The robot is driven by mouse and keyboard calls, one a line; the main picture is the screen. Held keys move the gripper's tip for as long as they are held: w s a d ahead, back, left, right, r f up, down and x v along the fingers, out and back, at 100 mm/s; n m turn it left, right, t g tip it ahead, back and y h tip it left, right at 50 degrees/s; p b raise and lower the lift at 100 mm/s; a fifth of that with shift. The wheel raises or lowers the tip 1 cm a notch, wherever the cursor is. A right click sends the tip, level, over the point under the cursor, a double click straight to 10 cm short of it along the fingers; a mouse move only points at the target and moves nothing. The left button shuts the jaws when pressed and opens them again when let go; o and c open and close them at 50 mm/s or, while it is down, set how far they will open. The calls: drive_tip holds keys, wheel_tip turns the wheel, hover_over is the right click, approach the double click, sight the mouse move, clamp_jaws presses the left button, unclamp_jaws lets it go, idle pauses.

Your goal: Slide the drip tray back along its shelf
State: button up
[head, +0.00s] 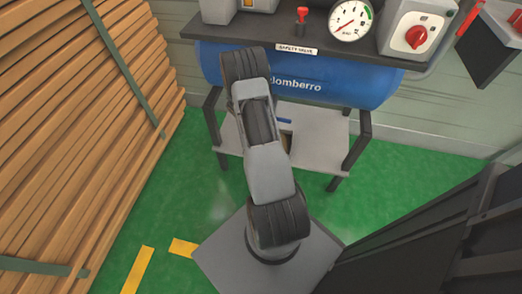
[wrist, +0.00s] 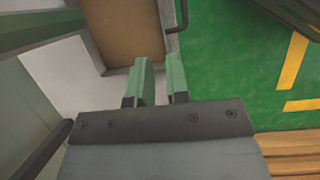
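The drip tray appears to be the brown-floored piece with pale walls (wrist: 128,28) at the top of the wrist view. It lies on the pale grey shelf (head: 318,140) under the blue tank. In the head view my arm hides most of the shelf's middle; a tan patch beside the arm may be part of the tray. My gripper (wrist: 161,68) has two green fingers with a clear gap between them. The fingertips are close to the tray's near right corner. I cannot tell whether they touch it. My gripper is hidden in the head view.
The blue tank (head: 345,85) hangs above the shelf between dark legs (head: 357,143). A pressure gauge (head: 350,20) and a grey switch box (head: 417,33) stand on top. Stacked planks (head: 70,120) fill the left. Green floor (head: 405,180) is clear right of the shelf.

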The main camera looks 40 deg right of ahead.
drive_tip(key=b+x, duration=0.1)
drive_tip(key=x, duration=0.5)
drive_tip(key=shift+w+f, duration=0.1)
drive_tip(key=shift+f, duration=0.1)
drive_tip(key=shift+b+x, duration=1.55)
drive_tip(key=shift+x, duration=2.1)
clamp_jaws()
